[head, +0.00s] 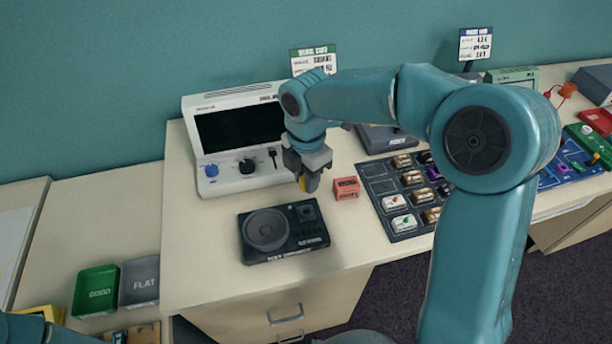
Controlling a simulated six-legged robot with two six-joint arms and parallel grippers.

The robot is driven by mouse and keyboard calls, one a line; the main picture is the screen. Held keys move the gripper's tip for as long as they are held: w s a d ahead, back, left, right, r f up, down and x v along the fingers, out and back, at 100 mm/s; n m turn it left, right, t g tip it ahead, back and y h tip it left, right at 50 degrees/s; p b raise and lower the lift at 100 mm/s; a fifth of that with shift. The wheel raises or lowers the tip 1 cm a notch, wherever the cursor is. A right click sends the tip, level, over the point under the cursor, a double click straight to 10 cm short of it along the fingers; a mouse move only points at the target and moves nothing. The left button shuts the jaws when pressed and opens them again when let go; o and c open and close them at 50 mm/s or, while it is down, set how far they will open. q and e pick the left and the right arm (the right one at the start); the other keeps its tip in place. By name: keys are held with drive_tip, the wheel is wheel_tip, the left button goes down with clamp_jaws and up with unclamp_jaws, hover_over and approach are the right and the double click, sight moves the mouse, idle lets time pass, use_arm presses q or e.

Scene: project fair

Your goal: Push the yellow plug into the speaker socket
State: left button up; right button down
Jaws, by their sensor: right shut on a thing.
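My right gripper (308,178) points down above the table, shut on the yellow plug (302,184). Only a small yellow part of the plug shows between the dark fingers. The speaker unit (285,248) is a dark box with a round grey speaker cone, lying on the table just below and in front of the gripper. A small square socket (307,212) shows at its upper right corner. The plug is above and behind this socket, apart from it. My left gripper is out of view; only a bit of my left arm shows at the bottom left.
A red block (346,188) sits close to the right of my gripper. A white instrument with a dark screen (240,128) stands behind it. A dark compartment board (378,186) holds several parts at right. Green (95,290) and grey (139,281) trays lie at lower left.

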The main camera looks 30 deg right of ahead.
drive_tip(key=shift+s+n, duration=0.1)
drive_tip(key=shift+n, duration=0.3)
drive_tip(key=shift+f, duration=0.1)
wheel_tip(320, 180, down, 5)
drive_tip(key=b, duration=0.4)
drive_tip(key=shift+f+b, duration=0.95)
drive_tip(key=shift+p, duration=0.4)
idle(0.5)
drive_tip(key=shift+f+b, duration=0.65)
drive_tip(key=shift+f, duration=0.25)
idle(1.1)
drive_tip(key=shift+c, duration=1.6)
unclamp_jaws()
